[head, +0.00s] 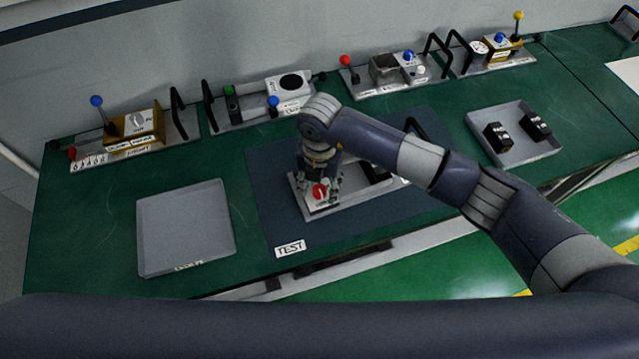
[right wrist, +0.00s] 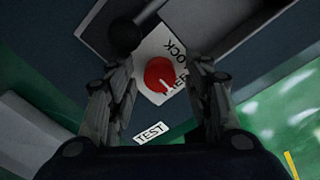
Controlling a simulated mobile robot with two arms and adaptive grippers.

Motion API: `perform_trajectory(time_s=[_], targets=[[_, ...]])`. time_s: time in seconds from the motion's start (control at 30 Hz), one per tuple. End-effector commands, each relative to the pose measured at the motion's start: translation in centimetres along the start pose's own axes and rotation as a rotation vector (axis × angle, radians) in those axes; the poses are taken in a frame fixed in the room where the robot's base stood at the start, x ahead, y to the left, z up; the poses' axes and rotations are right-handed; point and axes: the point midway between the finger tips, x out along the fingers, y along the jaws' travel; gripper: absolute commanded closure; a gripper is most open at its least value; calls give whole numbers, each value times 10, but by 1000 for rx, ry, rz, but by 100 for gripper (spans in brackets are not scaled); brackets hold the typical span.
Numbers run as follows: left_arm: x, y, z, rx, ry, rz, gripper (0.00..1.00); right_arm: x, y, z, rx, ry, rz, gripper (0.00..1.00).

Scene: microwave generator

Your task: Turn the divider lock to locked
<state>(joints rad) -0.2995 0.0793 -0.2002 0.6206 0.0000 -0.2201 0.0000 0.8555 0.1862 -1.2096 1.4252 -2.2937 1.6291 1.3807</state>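The divider lock is a red round knob (head: 319,190) on a white label at the left end of a grey module (head: 345,205). In the right wrist view the knob (right wrist: 158,74) carries a short white mark that points down and to the right. Part of the word LOCK shows on the label beside it; the rest is partly hidden. My right gripper (head: 321,178) is over the knob. In the right wrist view its fingers (right wrist: 160,72) are spread on either side of the knob, with gaps visible. My left gripper is not in view.
The module lies on a dark mat (head: 272,187) with a TEST label (head: 290,248). An empty grey tray (head: 185,228) is at left; a tray (head: 540,152) with two black blocks is at right. Several modules with knobs and handles line the back wall. A dark ball (right wrist: 124,35) is near the left finger.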

Motion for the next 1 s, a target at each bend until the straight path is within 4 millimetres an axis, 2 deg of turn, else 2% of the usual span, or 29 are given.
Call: perform_trajectory(time_s=[0.03, 0.17, 0.57, 0.77, 1.0], targets=[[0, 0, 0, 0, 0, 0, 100, 0, 0, 0, 0, 0, 0, 68], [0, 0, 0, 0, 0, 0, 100, 0, 0, 0, 0, 0, 0, 97], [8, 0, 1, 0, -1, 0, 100, 2, 0, 0, -43, 0, 1, 97], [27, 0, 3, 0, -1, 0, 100, 4, 0, 1, -156, -3, 1, 97], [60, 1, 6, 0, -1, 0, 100, 6, 0, 1, -367, -4, 0, 97]])
